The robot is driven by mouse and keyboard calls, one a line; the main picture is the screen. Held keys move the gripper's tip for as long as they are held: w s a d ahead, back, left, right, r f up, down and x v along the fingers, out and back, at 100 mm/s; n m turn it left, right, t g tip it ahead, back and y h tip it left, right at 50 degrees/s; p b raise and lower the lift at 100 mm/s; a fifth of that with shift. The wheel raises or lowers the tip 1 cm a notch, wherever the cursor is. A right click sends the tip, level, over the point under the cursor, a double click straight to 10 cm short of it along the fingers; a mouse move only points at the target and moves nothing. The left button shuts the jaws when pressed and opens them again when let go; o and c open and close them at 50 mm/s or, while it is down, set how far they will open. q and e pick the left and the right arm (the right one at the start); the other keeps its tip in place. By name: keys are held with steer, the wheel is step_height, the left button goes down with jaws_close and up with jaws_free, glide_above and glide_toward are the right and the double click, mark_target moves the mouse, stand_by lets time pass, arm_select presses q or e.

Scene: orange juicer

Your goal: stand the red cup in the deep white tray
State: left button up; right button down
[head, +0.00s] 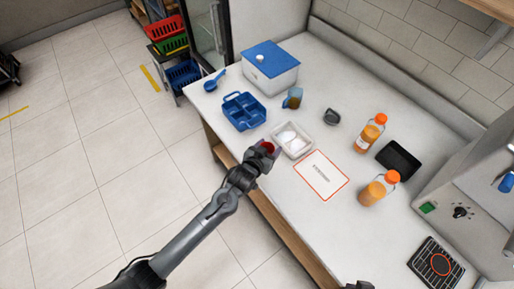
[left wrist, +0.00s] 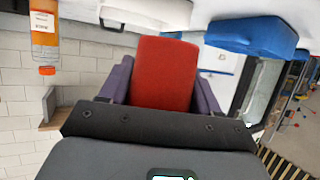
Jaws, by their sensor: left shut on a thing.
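My left gripper (head: 264,150) is shut on the red cup (head: 268,146), just left of the deep white tray (head: 303,153) at the counter's front edge. In the left wrist view the red cup (left wrist: 165,75) fills the space between the two purple-grey fingers, and the white tray (left wrist: 148,14) shows beyond it at the top edge. The tray holds white rounded things. The cup is apart from the tray in the wrist view; its height above the counter is hard to judge. A dark tip at the bottom edge, likely my right gripper (head: 358,285), is mostly cut off.
A blue divided caddy (head: 244,111) stands behind the tray, with a blue-lidded box (head: 270,66) farther back. A white sheet with a red border (head: 321,175) lies right of the tray. Two orange bottles (head: 370,133) (head: 379,188) and a black tray (head: 398,159) stand farther right.

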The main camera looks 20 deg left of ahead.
arm_select(q)
steer(key=w+a+f, duration=0.1)
steer(key=a, duration=0.1)
steer(key=w+a+f, duration=0.1)
steer(key=a, duration=0.1)
steer(key=w+a+f, duration=0.1)
steer(key=w+f, duration=0.1)
steer(key=shift+a+b, duration=0.4)
step_height(320, 180, down, 3)
steer(key=shift+r, duration=0.2)
steer(key=shift+f, duration=0.55)
steer(key=shift+f, duration=0.1)
steer(key=shift+f, duration=0.1)
steer(key=o, duration=1)
